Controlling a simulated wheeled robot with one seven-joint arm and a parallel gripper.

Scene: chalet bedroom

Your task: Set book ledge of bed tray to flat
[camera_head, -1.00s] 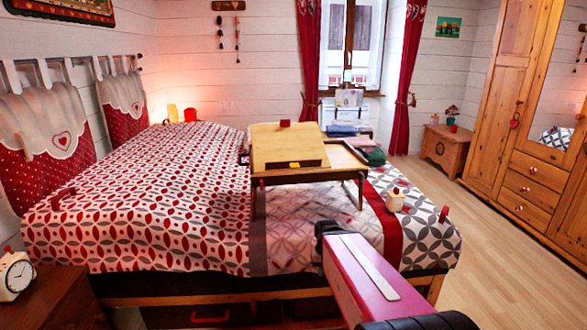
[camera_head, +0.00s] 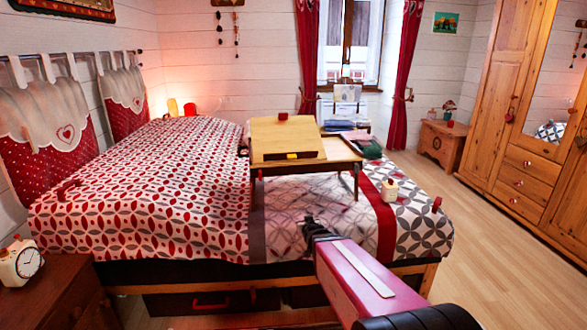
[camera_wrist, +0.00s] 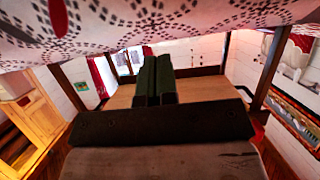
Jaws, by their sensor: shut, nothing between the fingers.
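The wooden bed tray (camera_head: 345,160) stands on its legs on the bed. Its book ledge (camera_head: 284,133) is a light wooden panel on the left part of the tray, with its back raised and its front low. A small red knob (camera_head: 282,115) sits at its back edge and a yellow mark is on its front edge. My gripper (camera_head: 312,228) is in front of the tray, low over the bed's near side. In the wrist view, which looks upside down, the shut fingers (camera_wrist: 155,80) lie before the tray.
The patterned bed (camera_head: 140,190) fills the left and middle. A small cream object (camera_head: 390,190) stands on the bed at right. A clock (camera_head: 20,263) is on the nightstand. Open floor (camera_head: 500,250) lies at right.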

